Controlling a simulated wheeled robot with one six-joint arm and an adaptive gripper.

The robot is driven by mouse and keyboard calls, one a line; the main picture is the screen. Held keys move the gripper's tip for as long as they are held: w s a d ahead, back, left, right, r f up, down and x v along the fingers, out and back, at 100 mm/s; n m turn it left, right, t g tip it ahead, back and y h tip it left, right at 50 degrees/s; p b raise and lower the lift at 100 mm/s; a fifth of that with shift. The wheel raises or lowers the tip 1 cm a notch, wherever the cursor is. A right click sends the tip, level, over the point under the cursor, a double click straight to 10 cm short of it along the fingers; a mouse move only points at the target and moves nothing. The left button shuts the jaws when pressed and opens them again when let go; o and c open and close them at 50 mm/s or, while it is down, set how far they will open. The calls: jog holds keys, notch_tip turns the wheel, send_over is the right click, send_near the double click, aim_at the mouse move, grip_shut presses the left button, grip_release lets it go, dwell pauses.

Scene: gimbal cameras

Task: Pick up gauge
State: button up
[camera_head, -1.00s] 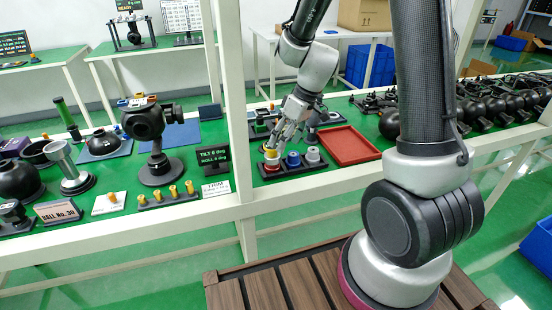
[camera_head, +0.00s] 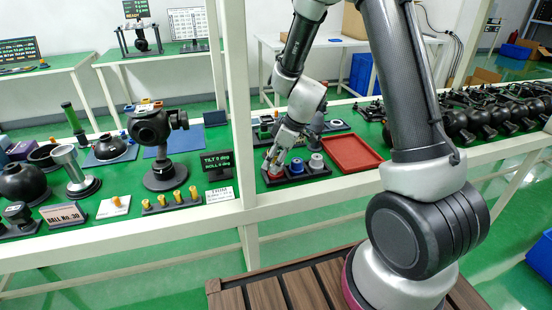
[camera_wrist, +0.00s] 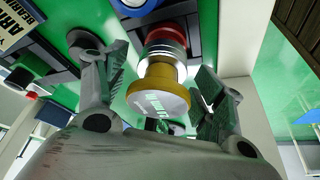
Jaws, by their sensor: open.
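A gauge with a gold, lettered head (camera_wrist: 158,98) and a red lower part (camera_wrist: 166,38) stands in a black tray (camera_wrist: 208,30). I take this piece to be the gauge. In the head view its red part (camera_head: 276,171) shows at the tray's left end, and the head is mostly hidden behind my gripper (camera_head: 273,158). In the wrist view my gripper (camera_wrist: 158,88) is open, with one finger on each side of the gold head. Gaps show on both sides, so it is not held.
A blue piece (camera_head: 297,165) and a white-grey piece (camera_head: 316,161) stand beside it in the same tray. A red tray (camera_head: 352,152) lies to the right. A TILT/ROLL display (camera_head: 217,163) and a white post (camera_head: 240,130) stand to the left.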

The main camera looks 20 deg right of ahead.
jog(key=shift+c, duration=0.2)
jog(key=c, duration=1.1)
jog(key=shift+r, duration=0.1)
